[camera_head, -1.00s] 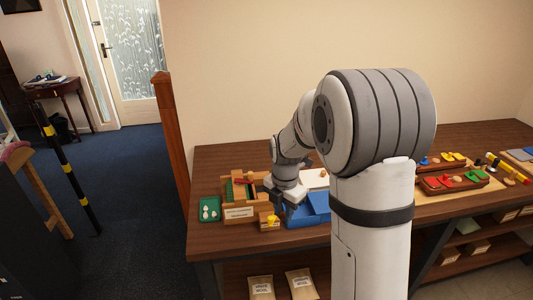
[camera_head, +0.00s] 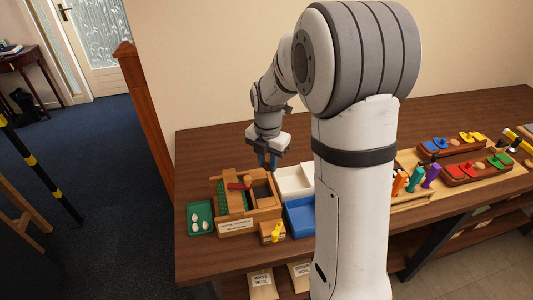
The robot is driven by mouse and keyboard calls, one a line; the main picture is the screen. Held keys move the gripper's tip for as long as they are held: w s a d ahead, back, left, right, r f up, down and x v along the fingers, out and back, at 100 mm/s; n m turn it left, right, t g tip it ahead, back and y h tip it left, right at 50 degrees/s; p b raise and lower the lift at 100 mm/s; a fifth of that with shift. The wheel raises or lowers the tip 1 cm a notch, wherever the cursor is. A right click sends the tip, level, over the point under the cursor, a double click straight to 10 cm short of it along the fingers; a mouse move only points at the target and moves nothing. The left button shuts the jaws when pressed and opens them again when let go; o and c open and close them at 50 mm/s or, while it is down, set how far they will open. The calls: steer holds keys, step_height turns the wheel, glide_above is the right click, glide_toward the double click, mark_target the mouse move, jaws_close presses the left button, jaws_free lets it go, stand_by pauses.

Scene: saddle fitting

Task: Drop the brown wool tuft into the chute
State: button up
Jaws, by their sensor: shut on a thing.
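My gripper (camera_head: 268,161) hangs pointing down above the back right of a wooden box.
A green tray (camera_head: 191,228) with white pieces is left of the box. A small wooden block (camera_head: 266,238) with a yellow piece stands in front. A blue tray (camera_head: 299,218) and a white tray (camera_head: 290,181) lie to the right. Coloured tools (camera_head: 416,178) stand further right, past my arm.

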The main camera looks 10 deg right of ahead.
steer(key=shift+f+b, duration=1.85)
steer(key=shift+f, duration=1.05)
steer(key=o, duration=1)
steer(key=shift+s, duration=0.1)
steer(key=shift+o, duration=0.2)
steer(key=shift+r, duration=0.15)
step_height(320, 180, up, 8)
steer(key=shift+f+b, duration=0.25)
steer(key=shift+b, duration=0.2)
steer(key=shift+r, duration=0.1)
